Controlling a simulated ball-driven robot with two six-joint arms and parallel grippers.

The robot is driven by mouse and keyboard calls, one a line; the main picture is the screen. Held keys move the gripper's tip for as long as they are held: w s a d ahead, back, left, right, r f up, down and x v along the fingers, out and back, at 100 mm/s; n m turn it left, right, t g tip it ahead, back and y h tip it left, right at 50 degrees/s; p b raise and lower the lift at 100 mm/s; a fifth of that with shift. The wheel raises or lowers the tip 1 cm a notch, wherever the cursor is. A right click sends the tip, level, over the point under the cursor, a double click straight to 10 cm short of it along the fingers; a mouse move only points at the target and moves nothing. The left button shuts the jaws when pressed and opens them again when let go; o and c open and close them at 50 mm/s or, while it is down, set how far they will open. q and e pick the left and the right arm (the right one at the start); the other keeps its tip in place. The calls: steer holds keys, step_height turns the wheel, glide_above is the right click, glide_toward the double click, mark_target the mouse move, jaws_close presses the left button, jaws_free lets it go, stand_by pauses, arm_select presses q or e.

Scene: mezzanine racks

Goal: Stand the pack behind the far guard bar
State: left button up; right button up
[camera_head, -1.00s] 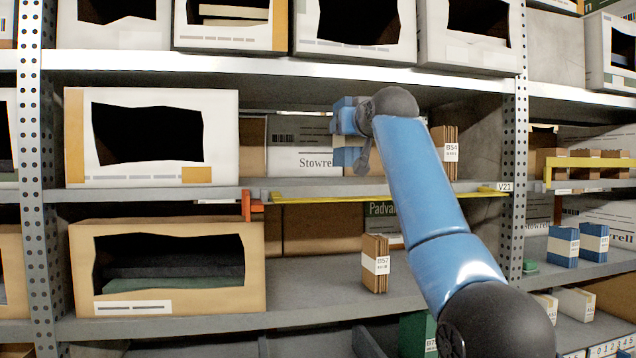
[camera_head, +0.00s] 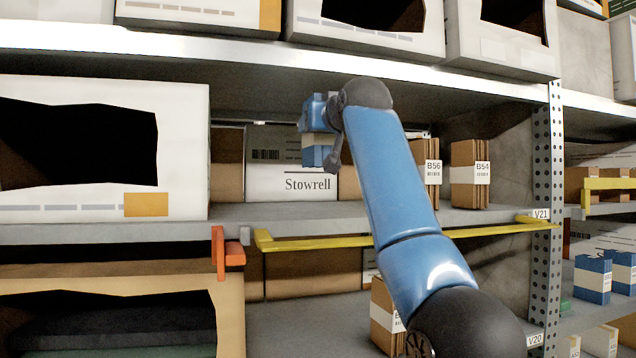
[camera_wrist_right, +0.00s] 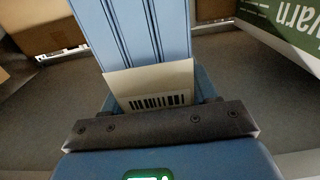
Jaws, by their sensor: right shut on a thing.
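The blue pack with a pale band (camera_head: 318,152) is in my right gripper (camera_head: 320,128), inside the upper shelf bay, in front of a white Stowrell carton. In the right wrist view the ribbed blue pack (camera_wrist_right: 135,35) with a white barcode label fills the jaws of my right gripper (camera_wrist_right: 160,112). My right forearm crosses the bay and hides part of it. A yellow guard bar (camera_head: 330,243) runs along the shelf's front edge, below the pack. Another yellow guard bar (camera_head: 608,184) shows in the bay at the far right. My left gripper is out of view.
Brown packs B56 (camera_head: 432,172) and B54 (camera_head: 469,175) stand right of my forearm. The Stowrell carton (camera_head: 270,175) stands at the back. A large white bin (camera_head: 185,150) bounds the left, with an orange bracket (camera_head: 220,255) below. A perforated post (camera_head: 553,150) bounds the right.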

mark_target(322, 159)
steer(key=shift+s+d+f, duration=0.15)
steer(key=shift+d+f, duration=0.3)
steer(key=shift+f, duration=0.35)
steer(key=w+f, duration=0.2)
steer(key=f, duration=0.1)
steer(key=shift+f, duration=0.2)
steer(key=shift+a+f, duration=0.2)
steer(key=shift+f, duration=0.1)
steer(key=shift+s+a+f, duration=0.1)
steer(key=shift+s, duration=0.25)
steer(key=shift+s+f, duration=0.15)
steer(key=shift+s, duration=0.1)
steer(key=shift+s+f, duration=0.15)
steer(key=shift+f, duration=0.25)
steer(key=shift+d+f, duration=0.2)
steer(key=shift+f, duration=0.6)
steer(key=shift+w+f, duration=0.5)
steer(key=shift+f, duration=0.05)
steer(key=shift+s+a, duration=0.1)
steer(key=shift+s, duration=0.2)
steer(key=o, duration=1.3)
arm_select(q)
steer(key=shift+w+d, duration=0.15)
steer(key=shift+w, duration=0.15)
arm_select(e)
steer(key=shift+o, duration=0.5)
steer(key=shift+w, duration=0.1)
